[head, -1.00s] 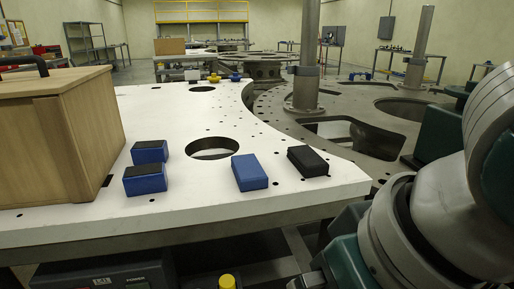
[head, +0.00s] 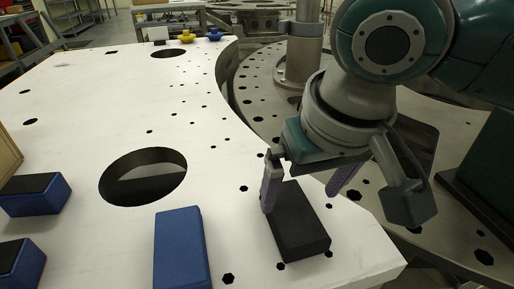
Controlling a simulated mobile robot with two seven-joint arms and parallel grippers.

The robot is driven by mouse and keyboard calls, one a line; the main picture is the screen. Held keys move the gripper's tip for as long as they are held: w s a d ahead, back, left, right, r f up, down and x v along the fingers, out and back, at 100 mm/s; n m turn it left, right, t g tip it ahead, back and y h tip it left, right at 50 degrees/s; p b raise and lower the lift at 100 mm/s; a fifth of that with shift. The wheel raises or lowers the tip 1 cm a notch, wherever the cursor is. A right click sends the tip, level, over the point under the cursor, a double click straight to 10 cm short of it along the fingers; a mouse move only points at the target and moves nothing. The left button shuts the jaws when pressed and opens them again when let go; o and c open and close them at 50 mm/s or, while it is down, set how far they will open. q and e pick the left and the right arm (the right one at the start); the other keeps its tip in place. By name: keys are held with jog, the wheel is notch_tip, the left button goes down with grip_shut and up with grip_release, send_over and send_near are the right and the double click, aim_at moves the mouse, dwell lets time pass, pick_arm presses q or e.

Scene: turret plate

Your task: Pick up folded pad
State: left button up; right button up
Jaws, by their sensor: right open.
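A black, flat, rectangular block (head: 298,228) lies on the white plate (head: 90,105) near its right edge. A plain blue block (head: 181,250) of similar shape lies to its left. Which of them is the folded pad I cannot tell for sure. My right gripper (head: 306,187) is open and empty, pointing down at the far end of the black block. Its left finger shows beside the block's left far corner, and its other finger is beyond the block to the right. Whether the fingers touch it I cannot tell. My left gripper is out of view.
Two blue blocks with black tops (head: 34,194) (head: 18,262) sit at the left, by a wooden box (head: 8,155). A large round hole (head: 143,178) is in the plate. A grey post (head: 303,45) stands behind. Yellow and blue knobs (head: 187,37) are at the back.

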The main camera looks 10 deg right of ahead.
aim_at(294, 211)
jog(key=x, duration=0.5)
jog(key=shift+w+f+b, duration=0.1)
jog(key=shift+f+b, duration=0.2)
jog(key=shift+f, duration=0.05)
jog(key=c, duration=1.2)
jog(key=shift+r, duration=0.15)
jog(key=shift+r, duration=0.35)
notch_tip(294, 211, up, 19)
jog(key=p, duration=0.2)
